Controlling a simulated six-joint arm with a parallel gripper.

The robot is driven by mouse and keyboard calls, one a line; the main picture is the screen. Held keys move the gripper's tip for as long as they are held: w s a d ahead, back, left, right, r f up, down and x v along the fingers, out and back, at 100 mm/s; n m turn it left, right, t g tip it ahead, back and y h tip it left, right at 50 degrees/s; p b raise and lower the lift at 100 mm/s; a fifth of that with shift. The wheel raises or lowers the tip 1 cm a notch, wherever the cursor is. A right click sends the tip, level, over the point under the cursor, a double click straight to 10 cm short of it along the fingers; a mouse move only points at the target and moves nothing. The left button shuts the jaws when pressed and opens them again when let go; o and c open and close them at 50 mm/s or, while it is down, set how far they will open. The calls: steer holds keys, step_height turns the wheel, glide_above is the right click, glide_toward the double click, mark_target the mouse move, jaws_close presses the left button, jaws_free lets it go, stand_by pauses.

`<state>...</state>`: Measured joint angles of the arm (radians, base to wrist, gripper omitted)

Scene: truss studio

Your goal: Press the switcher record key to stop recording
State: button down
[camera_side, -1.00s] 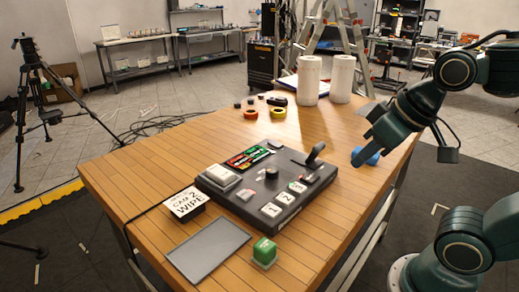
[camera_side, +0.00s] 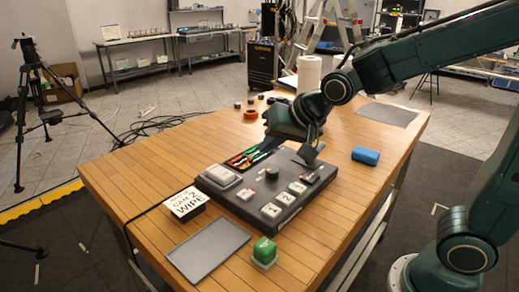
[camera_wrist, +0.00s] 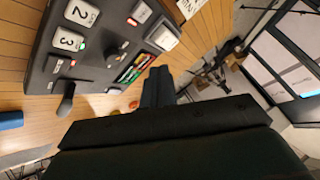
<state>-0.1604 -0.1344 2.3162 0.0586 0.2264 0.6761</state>
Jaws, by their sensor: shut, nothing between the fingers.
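The switcher (camera_side: 240,208) is a dark, low box on the wooden table, with white keys numbered 1, 2 and 3, a round knob (camera_side: 271,174) and a lever. A small pale key with a red light (camera_side: 246,194) sits near its left front; it also shows in the wrist view (camera_wrist: 141,13). A large pale key (camera_side: 219,176) is at the left. I cannot read which key is record. My gripper (camera_wrist: 158,82) is shut and empty, beyond the switcher's back edge near the coloured display strip (camera_wrist: 136,68). In the side view it partly hides that strip.
A "CAM 2 WIPE" card (camera_side: 187,203), a grey pad (camera_side: 208,249) and a green block (camera_side: 264,251) lie in front and left of the switcher. A blue block (camera_side: 365,155) is at the right. Tape (camera_side: 251,114) and a paper roll (camera_side: 309,73) stand behind.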

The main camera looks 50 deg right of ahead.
steer(key=m, duration=0.1)
glide_above(248, 196)
step_height(248, 196, down, 2)
steer(key=shift+w+f+t, duration=0.1)
steer(key=shift+t, duration=0.3)
steer(key=shift+f, duration=0.15)
steer(key=shift+f, duration=4.25)
steer(key=shift+f, duration=0.9)
steer(key=shift+r, duration=0.9)
steer(key=shift+r, duration=0.15)
steer(key=shift+r, duration=2.35)
